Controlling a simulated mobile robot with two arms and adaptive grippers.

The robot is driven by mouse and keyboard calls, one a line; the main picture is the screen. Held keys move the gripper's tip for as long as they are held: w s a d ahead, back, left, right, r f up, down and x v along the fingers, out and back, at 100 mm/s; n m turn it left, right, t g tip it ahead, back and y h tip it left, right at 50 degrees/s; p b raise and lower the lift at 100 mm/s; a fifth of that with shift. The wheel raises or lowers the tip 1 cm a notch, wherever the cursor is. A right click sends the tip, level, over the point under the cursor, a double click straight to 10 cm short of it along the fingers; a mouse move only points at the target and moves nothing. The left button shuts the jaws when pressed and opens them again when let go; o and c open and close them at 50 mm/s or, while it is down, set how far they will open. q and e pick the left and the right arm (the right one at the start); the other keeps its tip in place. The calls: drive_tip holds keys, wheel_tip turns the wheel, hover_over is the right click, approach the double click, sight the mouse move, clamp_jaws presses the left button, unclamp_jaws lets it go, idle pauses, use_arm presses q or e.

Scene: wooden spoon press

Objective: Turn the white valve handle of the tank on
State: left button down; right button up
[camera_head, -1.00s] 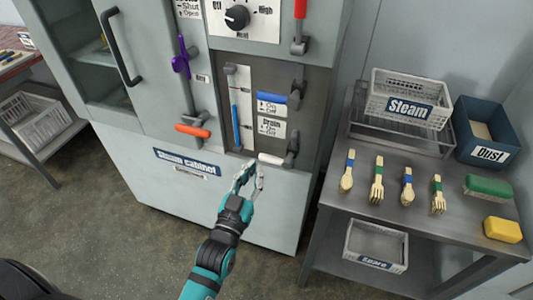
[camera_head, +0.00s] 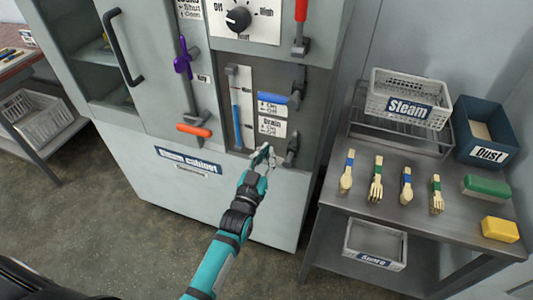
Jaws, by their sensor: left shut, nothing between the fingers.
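My left gripper (camera_head: 264,153) is shut with nothing between its fingers. It is at the lower right of the steam cabinet's dark panel, beside the Drain label (camera_head: 271,126). The gripper largely covers the white valve handle there, so its exact angle is hard to see. The handle's dark grey valve body (camera_head: 292,149) shows just right of the fingers. I cannot tell whether the fingers touch the handle. My right gripper is not in view.
A blue handle (camera_head: 273,98) sits above the Drain label, and an orange handle (camera_head: 194,130) is to the left. A vertical gauge (camera_head: 237,110) stands between them. A metal table (camera_head: 330,190) with wooden utensils, baskets and sponges stands at the right.

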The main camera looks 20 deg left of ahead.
use_arm(q)
drive_tip(key=shift+a+f+n, duration=0.15)
drive_tip(key=shift+f+n, duration=0.1)
drive_tip(key=shift+n, duration=0.35)
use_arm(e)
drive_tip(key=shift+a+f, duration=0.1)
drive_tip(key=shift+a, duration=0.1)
